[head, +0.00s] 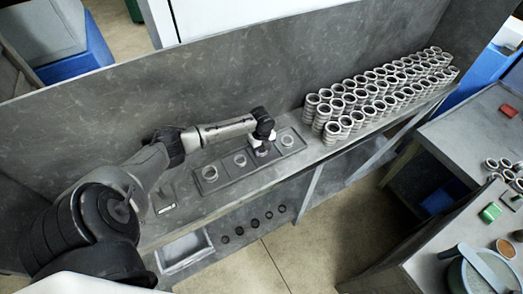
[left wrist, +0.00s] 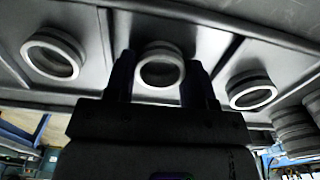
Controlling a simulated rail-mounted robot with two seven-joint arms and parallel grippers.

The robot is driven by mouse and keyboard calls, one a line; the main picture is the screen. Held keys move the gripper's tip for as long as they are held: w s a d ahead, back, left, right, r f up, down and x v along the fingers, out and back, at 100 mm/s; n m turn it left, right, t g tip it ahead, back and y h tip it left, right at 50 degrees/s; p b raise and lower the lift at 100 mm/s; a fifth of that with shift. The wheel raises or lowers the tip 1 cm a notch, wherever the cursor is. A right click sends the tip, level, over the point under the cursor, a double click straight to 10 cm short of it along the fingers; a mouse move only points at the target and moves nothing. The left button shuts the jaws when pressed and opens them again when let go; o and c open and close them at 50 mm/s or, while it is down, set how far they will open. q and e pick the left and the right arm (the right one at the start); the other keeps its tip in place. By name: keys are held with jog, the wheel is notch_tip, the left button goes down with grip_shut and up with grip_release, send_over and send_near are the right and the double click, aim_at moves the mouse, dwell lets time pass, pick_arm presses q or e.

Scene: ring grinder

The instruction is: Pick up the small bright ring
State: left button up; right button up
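A small bright ring (left wrist: 160,87) sits in a tray slot and shows between the two fingers of my left gripper (left wrist: 160,75) in the left wrist view. The fingers stand apart, one on each side of the ring; whether they touch it I cannot tell. In the head view my left gripper (head: 262,153) is low over the tray (head: 224,180) and hides most of what is under it. Other rings sit in neighbouring slots: one to the left (left wrist: 31,62) and one to the right (left wrist: 252,103) in the left wrist view. My right gripper is out of view.
Many stacked rings (head: 345,122) crowd the shelf right of the tray. A grey wall (head: 230,85) rises behind. Several dark rings (head: 254,223) and a white bin (head: 183,250) lie below. A second workbench (head: 440,150) stands at the right.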

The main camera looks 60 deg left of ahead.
pick_arm(q)
jog(key=c, duration=0.3)
jog(key=shift+c, duration=0.2)
jog(key=shift+r, duration=0.1)
